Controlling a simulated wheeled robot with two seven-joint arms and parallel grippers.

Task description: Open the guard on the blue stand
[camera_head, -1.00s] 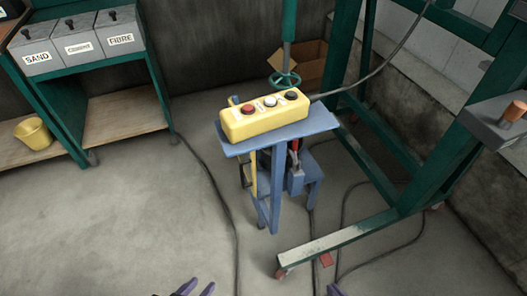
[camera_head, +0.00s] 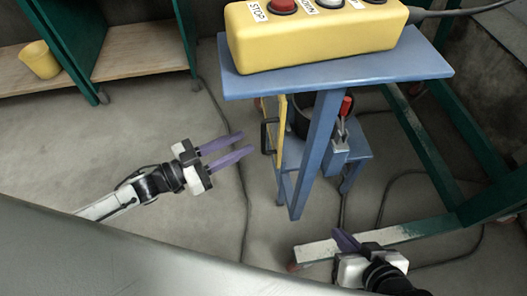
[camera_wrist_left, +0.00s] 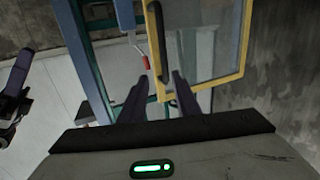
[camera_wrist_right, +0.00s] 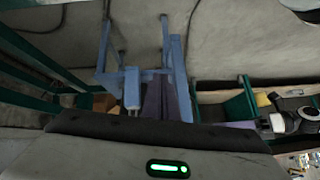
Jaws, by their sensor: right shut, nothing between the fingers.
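The blue stand (camera_head: 318,150) stands in the middle of the head view. Its guard (camera_head: 281,125), a yellow-framed panel with a dark handle (camera_head: 266,137), shows nearly edge-on at the stand's left side. In the left wrist view the guard's yellow frame (camera_wrist_left: 243,45) holds a see-through pane, and the dark handle (camera_wrist_left: 159,40) is upright near its left edge. My left gripper (camera_head: 246,145) is open and empty, left of the handle and apart from it. My right gripper (camera_head: 345,240) is shut and empty, low in front of the stand.
A yellow button box (camera_head: 310,40) sits on the stand's top, with a cable to the right. A red-handled lever (camera_head: 345,108) is inside the stand. A green frame (camera_head: 430,150) with a pale foot bar (camera_head: 370,240) stands right. Cables lie on the floor. Left floor is otherwise clear.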

